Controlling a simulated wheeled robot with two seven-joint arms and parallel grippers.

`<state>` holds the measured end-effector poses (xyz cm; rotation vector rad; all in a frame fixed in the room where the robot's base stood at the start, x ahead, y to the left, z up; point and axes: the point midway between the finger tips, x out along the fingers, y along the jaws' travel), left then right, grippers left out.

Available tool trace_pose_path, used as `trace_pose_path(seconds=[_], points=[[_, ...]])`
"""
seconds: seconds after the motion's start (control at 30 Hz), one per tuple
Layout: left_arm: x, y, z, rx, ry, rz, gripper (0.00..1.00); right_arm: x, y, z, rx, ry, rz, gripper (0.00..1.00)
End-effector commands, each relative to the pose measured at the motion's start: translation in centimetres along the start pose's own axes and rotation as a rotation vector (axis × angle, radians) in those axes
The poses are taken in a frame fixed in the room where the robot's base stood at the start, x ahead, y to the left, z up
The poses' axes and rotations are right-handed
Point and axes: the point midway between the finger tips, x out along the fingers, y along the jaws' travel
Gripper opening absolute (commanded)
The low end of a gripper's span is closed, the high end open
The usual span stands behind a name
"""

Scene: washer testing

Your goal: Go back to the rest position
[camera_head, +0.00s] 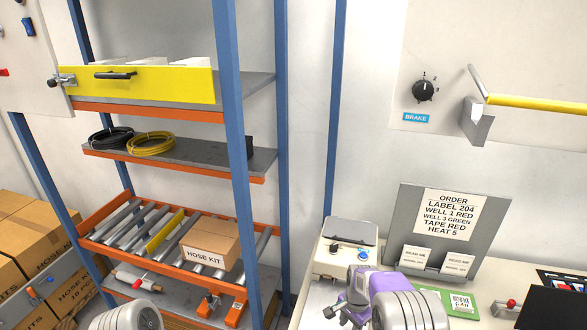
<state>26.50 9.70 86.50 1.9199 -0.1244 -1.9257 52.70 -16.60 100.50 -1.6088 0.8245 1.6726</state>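A grey ribbed part of my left arm shows at the bottom left edge, in front of the rack's low shelf; my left gripper is out of view. My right arm comes in from the bottom right with a similar grey ribbed part. The purple and grey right gripper (350,297) is ahead of it, low over the workbench by the cream box. Its fingers are small and partly hidden, so I cannot tell whether they are open or hold anything.
A blue-post rack holds a yellow-fronted drawer (140,84), coiled hoses (151,143) and a hose kit box (210,243). The cream box with knobs (346,249) and order board (445,231) stand on the bench. A yellow bar (540,103) juts from the wall bracket. Cartons stack at left.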

Motion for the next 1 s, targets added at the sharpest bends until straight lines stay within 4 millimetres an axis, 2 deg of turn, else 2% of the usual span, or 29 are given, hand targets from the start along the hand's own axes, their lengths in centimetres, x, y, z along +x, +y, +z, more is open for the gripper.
trace_pose_path(seconds=[0.03, 0.17, 0.27, 0.4, 0.5, 0.6, 0.7, 0.83, 1.0], points=[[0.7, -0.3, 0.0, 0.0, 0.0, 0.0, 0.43, 2.2, 0.9, 0.3, -0.022, -0.014, 0.002, 0.39], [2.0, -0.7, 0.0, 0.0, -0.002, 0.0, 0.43, 7.3, 3.2, 1.5, -0.107, -0.041, -0.01, 0.39], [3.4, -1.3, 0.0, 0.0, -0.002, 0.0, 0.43, 12.2, 5.7, 3.4, -0.194, -0.07, -0.027, 0.39], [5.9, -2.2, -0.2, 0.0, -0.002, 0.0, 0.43, 19.5, 10.2, 8.0, -0.358, -0.118, -0.084, 0.39], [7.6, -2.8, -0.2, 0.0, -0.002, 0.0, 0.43, 23.1, 13.1, 11.9, -0.481, -0.141, -0.145, 0.39], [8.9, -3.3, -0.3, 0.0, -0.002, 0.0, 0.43, 24.9, 15.3, 15.4, -0.581, -0.149, -0.207, 0.39], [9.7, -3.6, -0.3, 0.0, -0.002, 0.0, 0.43, 25.6, 16.6, 17.9, -0.654, -0.147, -0.259, 0.39], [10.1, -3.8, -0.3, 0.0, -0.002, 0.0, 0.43, 25.6, 17.5, 19.6, -0.705, -0.14, -0.296, 0.39], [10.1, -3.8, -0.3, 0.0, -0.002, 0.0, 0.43, 25.4, 17.6, 19.9, -0.719, -0.135, -0.307, 0.39]])
